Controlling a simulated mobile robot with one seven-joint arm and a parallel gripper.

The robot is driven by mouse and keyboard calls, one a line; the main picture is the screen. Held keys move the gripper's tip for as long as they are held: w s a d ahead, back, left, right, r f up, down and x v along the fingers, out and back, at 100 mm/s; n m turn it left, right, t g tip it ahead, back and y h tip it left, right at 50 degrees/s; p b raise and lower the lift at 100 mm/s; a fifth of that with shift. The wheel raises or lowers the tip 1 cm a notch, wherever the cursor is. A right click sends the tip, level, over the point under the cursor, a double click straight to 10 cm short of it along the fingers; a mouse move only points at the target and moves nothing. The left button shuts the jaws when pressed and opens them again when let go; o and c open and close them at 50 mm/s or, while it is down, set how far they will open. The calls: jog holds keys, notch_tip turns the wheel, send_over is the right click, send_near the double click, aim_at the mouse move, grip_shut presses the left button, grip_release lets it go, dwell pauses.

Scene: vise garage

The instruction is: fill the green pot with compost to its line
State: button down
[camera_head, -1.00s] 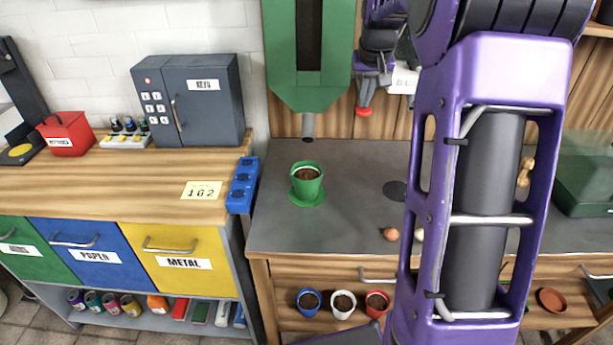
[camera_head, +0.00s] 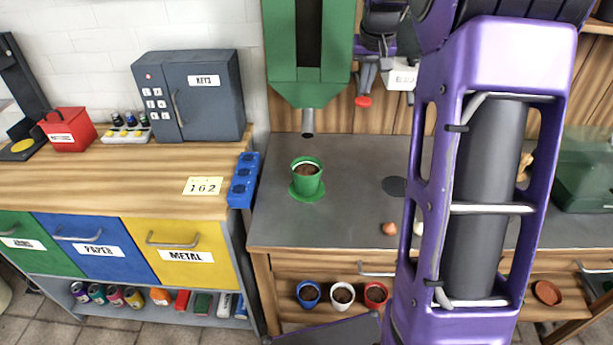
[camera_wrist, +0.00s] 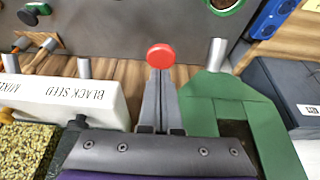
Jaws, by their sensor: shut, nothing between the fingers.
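The spout (camera_wrist: 217,54) and part of the pot's rim (camera_wrist: 238,6) show in the wrist view. My gripper (camera_wrist: 160,76) is shut and empty, its fingertips at a red knob (camera_wrist: 160,56). In the head view my gripper (camera_head: 366,90) is right of the hopper, by the red knob (camera_head: 362,101); contact is unclear.
A white "black seed" box (camera_wrist: 70,100) with its own spout is beside my gripper. An egg-like brown object (camera_head: 389,229) lies on the worktop. Blue, white and red pots (camera_head: 343,294) stand on the shelf below. My arm hides part of the worktop's right side.

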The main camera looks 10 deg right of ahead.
jog(key=shift+r, duration=3)
